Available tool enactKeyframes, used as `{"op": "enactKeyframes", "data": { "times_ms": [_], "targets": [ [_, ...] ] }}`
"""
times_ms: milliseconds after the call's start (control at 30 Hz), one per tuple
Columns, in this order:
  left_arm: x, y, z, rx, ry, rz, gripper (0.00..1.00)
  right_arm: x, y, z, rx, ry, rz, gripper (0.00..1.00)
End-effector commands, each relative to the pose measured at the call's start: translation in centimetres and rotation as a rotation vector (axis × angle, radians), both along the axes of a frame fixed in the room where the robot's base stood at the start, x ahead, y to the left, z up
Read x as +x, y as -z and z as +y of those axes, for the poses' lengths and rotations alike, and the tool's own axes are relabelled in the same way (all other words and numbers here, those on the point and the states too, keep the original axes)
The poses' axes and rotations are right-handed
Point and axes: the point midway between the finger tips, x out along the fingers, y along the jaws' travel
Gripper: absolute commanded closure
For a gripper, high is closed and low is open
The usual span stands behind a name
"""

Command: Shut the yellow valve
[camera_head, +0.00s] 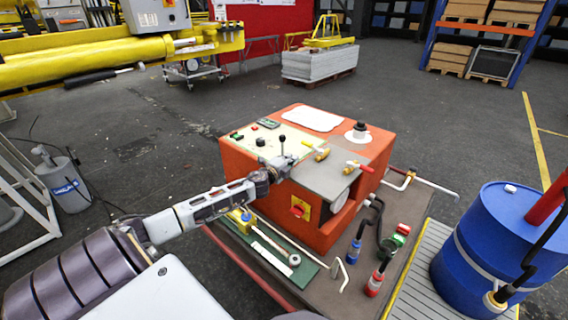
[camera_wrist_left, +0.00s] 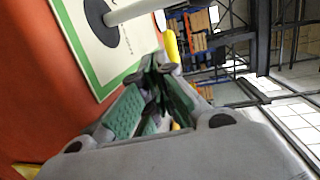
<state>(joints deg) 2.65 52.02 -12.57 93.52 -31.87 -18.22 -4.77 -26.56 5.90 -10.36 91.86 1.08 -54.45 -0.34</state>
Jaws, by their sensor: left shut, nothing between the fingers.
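The yellow-handled valve (camera_head: 318,153) sits on the grey plate on top of the orange control box (camera_head: 262,207). A yellow part, likely its handle, shows in the left wrist view (camera_wrist_left: 171,45), just beyond the fingertips. My left gripper (camera_head: 290,160) is at the front edge of the box top, left of the yellow valve. In the left wrist view its fingers (camera_wrist_left: 155,92) are shut with nothing held. I cannot tell whether the fingertips touch the valve. My right gripper is not in view.
A black lever (camera_head: 282,142) stands close behind my left gripper; its pale shaft fills the top of the wrist view (camera_wrist_left: 135,10). A red-handled valve (camera_head: 359,165) is to the right of the yellow one. A blue barrel (camera_head: 490,245) stands at the right.

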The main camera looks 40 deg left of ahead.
Motion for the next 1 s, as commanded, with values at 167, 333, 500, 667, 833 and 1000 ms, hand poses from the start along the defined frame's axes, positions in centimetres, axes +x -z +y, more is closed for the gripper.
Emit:
{"op": "enactKeyframes", "data": {
  "times_ms": [167,333,500,667,833,1000],
  "targets": [
    [-1.0,-0.1,0.0,0.001,0.000,0.001,1.00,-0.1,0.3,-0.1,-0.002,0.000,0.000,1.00],
    [-1.9,-0.2,0.0,0.001,0.001,0.001,1.00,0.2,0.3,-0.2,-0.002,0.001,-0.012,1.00],
    [-2.8,-0.3,0.0,0.000,0.001,0.002,1.00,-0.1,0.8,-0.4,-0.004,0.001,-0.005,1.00],
    [-3.6,-0.4,0.0,0.000,0.001,0.001,1.00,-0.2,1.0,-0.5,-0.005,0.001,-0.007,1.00],
    [-4.1,-0.5,0.0,0.000,0.001,0.001,1.00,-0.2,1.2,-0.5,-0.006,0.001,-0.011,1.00],
    [-4.3,-0.6,0.0,0.000,0.000,0.000,1.00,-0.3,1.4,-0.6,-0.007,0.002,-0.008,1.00]
  ]
}}
